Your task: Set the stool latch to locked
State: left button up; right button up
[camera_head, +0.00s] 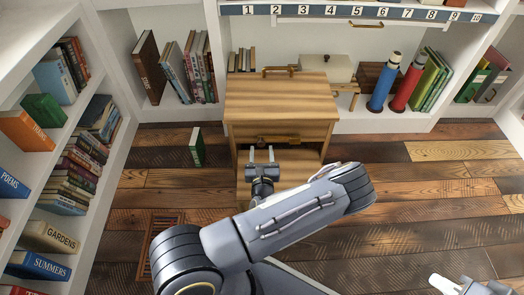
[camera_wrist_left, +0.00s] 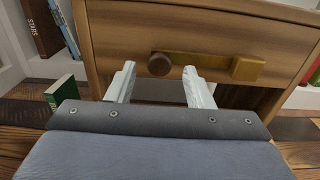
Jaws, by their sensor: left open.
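The wooden step stool (camera_head: 280,95) stands against the back shelves; its front panel also fills the left wrist view (camera_wrist_left: 120,30). On this panel is the latch, a flat brass bar (camera_wrist_left: 205,61) with a round dark knob (camera_wrist_left: 159,64) at its left end and a brass block (camera_wrist_left: 248,68) at its right. The latch is small in the head view (camera_head: 285,139). My left gripper (camera_head: 262,153) is open and empty in front of the panel. In the wrist view its fingers (camera_wrist_left: 160,85) straddle the knob's line, apparently short of it. My right gripper (camera_head: 445,284) is partly visible at lower right.
A green book (camera_head: 196,147) stands on the plank floor left of the stool. Bookshelves (camera_head: 75,150) line the left. Blue (camera_head: 384,82) and red (camera_head: 408,83) cylinders stand right of the stool. The floor at right is clear.

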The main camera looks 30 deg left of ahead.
pick_arm(q)
jog(key=shift+x, duration=1.05)
jog(key=shift+c, duration=0.2)
grip_shut()
